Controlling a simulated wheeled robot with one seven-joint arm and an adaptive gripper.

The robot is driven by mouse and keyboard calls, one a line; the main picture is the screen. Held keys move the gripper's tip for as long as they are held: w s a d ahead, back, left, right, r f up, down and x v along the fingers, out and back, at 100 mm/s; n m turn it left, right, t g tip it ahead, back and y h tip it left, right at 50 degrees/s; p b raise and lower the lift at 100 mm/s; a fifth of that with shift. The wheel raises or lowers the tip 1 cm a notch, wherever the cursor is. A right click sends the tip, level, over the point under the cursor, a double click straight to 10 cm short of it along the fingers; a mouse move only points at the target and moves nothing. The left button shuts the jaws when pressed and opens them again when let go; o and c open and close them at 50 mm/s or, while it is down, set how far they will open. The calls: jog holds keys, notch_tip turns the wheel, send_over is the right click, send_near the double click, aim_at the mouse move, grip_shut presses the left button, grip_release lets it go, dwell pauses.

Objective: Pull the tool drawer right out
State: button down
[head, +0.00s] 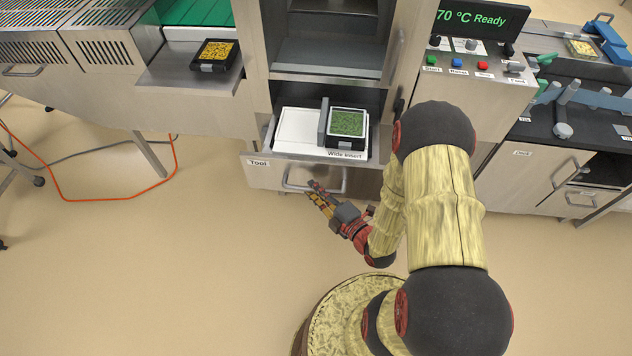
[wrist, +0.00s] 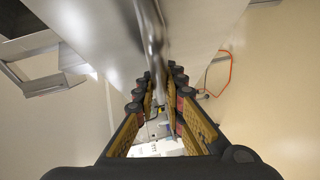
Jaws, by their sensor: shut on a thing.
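The tool drawer (head: 258,174), labelled "Tool", is part-way out below the sealer in the head view. In the wrist view the handle (wrist: 150,40) runs between the fingers of my gripper (wrist: 162,85).
A black tray of yellow contents (head: 215,56) stands on the left outfeed shelf (head: 180,72). An orange cable (head: 112,198) lies on the floor at left. A control panel (head: 473,62) reads "70 °C Ready". The floor before the drawer is clear at left; my arm covers the right.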

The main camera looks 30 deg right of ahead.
jog(key=shift+s+a+f, duration=0.15)
jog(key=shift+s+a, duration=0.05)
jog(key=shift+s, duration=0.05)
jog(key=c, duration=2.2)
grip_release()
jog(key=shift+s, duration=0.1)
jog(key=o, duration=0.4)
jog(key=shift+c, duration=0.2)
jog(key=shift+d+r, duration=0.1)
jog(key=shift+r, duration=0.15)
